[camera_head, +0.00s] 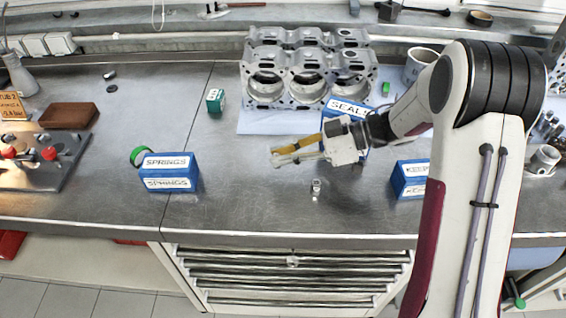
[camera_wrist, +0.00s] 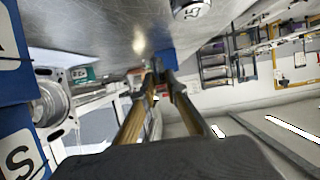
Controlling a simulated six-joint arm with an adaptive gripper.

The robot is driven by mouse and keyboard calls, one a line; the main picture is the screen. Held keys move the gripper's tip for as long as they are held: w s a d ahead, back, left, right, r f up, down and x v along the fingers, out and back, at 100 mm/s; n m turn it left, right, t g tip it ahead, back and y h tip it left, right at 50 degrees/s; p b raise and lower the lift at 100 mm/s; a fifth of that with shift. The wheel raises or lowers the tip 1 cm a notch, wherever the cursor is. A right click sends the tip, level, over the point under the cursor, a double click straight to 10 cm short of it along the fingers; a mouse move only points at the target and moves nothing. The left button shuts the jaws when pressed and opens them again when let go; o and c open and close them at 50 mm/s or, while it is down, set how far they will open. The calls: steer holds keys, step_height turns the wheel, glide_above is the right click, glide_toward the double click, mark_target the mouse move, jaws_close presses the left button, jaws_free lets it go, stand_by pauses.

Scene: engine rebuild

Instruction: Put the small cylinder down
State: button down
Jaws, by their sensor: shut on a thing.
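My gripper (camera_head: 277,157) is level above the middle of the bench and points left. Its two long fingers are close together at the tips, which also show in the wrist view (camera_wrist: 160,68). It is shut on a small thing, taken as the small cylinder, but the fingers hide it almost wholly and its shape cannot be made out. Another short metallic cylinder (camera_head: 316,187) stands upright on the bench, nearer the front edge than my gripper and apart from it. It also shows at the top of the wrist view (camera_wrist: 190,8), with a dark mark on its end.
The blue springs box (camera_head: 170,172) stands left, with a green ring (camera_head: 140,156) beside it. The seals box (camera_head: 348,108) is behind my gripper, another blue box (camera_head: 410,180) right. The engine block (camera_head: 308,70) stands behind. Bare bench (camera_head: 245,200) lies between the springs box and upright cylinder.

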step_height(320, 180, up, 5)
steer(key=shift+r, duration=0.1)
stand_by(0.3)
steer(key=shift+a, duration=0.1)
stand_by(0.4)
steer(key=w+a, duration=0.2)
steer(key=a, duration=0.8)
steer(key=w+a, duration=0.2)
steer(key=a, duration=0.9)
steer(key=w+a+r+m+t, duration=0.2)
steer(key=w+a+m+t, duration=0.2)
steer(key=w+a+t, duration=0.15)
steer(key=w+d+f+m+t+h, duration=0.1)
steer(key=w+d+m+t+h, duration=0.2)
steer(key=w, duration=0.6)
steer(key=shift+w+d+f+m+t+h, duration=0.4)
steer(key=shift+m+t+h, duration=0.1)
steer(key=shift+m, duration=0.5)
